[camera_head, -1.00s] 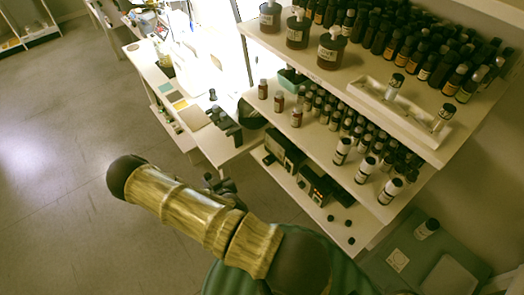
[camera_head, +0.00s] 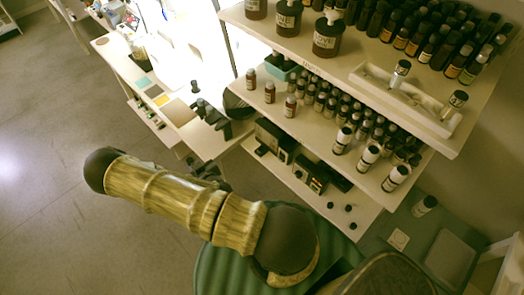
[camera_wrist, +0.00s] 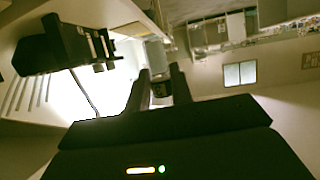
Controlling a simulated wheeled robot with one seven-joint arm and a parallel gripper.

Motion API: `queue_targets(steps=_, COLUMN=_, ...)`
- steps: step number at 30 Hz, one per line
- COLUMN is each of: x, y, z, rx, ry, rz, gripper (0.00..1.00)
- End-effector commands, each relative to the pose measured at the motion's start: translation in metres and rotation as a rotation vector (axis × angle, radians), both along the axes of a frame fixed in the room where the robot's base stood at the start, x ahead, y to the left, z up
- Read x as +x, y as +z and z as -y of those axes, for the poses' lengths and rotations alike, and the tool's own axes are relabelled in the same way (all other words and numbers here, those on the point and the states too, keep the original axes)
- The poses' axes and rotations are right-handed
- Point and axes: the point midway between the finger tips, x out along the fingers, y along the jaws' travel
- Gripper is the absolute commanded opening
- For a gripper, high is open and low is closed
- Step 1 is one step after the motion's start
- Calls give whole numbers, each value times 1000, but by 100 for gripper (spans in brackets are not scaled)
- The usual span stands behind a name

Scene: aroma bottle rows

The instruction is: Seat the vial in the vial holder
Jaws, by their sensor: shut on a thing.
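The white vial holder (camera_head: 424,107) is a long tray on the upper shelf at the right of the head view. Two small clear vials with dark caps stand in it, one towards each end (camera_head: 400,73) (camera_head: 455,105). My gripper (camera_wrist: 160,88) shows in the wrist view, its two dark fingers shut on a small vial (camera_wrist: 157,56), pale and glassy with a dark part between the fingers. In the head view my gripper is mostly hidden behind my arm, well left of the shelves and apart from the holder.
Rows of dark bottles (camera_head: 430,40) crowd the upper shelf behind the holder, with large brown jars (camera_head: 328,38) to its left. White-labelled bottles (camera_head: 368,157) line the lower shelf. A bench (camera_head: 180,112) with a dark stand (camera_head: 210,112) is farther back. Open floor (camera_head: 60,150) lies left.

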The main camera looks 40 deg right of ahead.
Motion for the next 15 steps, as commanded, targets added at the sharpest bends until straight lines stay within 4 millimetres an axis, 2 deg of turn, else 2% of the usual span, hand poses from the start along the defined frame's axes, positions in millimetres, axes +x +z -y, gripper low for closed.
queue_targets(steps=5, x=4, y=-32, z=21, rx=-3, ry=-78, rz=0, gripper=0)
queue_targets(steps=9, x=10, y=-57, z=49, rx=-3, ry=-202, rz=3, gripper=0)
queue_targets(steps=15, x=12, y=-75, z=88, rx=-1, ry=-422, rz=6, gripper=0)
